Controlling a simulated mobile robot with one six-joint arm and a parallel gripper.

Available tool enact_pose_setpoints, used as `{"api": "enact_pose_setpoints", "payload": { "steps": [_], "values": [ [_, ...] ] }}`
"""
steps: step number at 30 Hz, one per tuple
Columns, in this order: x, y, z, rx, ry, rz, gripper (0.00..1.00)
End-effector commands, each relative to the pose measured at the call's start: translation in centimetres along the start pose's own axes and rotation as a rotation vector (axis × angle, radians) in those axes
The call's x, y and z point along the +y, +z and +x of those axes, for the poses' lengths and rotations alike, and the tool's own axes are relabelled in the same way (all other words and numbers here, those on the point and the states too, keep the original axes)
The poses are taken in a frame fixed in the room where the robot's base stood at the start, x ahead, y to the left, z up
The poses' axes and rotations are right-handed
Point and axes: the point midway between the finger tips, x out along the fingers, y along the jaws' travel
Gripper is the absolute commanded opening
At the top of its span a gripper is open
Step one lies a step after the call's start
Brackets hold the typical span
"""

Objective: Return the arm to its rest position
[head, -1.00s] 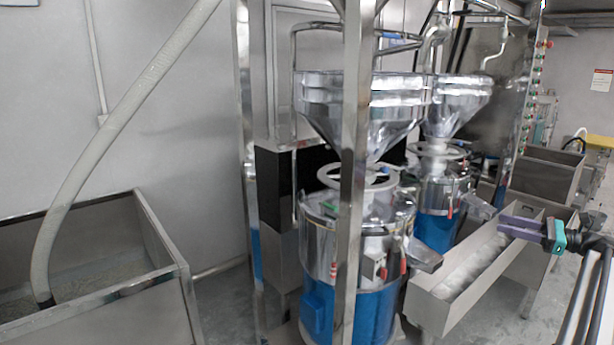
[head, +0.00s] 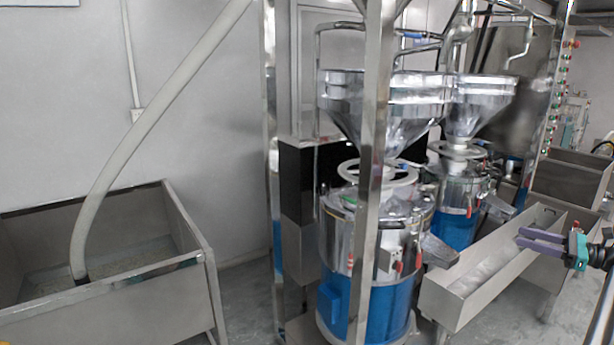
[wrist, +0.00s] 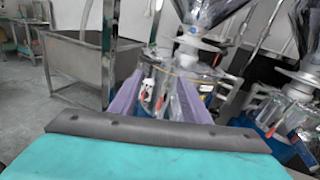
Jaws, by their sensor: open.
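My gripper (head: 538,241) is at the right edge of the head view, with purple fingers pointing left and a teal body. It is open and empty, in front of the steel trough (head: 476,277). In the wrist view, the two purple fingers (wrist: 158,98) stand apart, with the front grinder (wrist: 165,93) seen between and behind them. In the head view, the front grinder (head: 338,287) has a blue base, a white handwheel and a steel hopper (head: 393,105) above. A second, similar grinder (head: 458,215) stands behind it.
A steel bin (head: 187,260) with pale contents and a thick hose (head: 150,120) stands at the left. A steel frame post (head: 372,190) rises before the front grinder. A control panel with buttons (head: 563,85) stands at the back right. Open floor (head: 245,295) lies between bin and grinder.

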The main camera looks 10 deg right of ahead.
Motion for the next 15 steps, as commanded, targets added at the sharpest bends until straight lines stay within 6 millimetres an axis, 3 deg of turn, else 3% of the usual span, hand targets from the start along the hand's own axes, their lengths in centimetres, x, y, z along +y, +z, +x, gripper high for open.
{"api": "enact_pose_setpoints", "payload": {
  "steps": [11,15],
  "values": [
    [2.5,-5.9,5.6,0.075,0.041,-0.024,0.43],
    [4.6,-9.9,9.2,0.127,0.075,-0.045,0.43]
  ]
}}
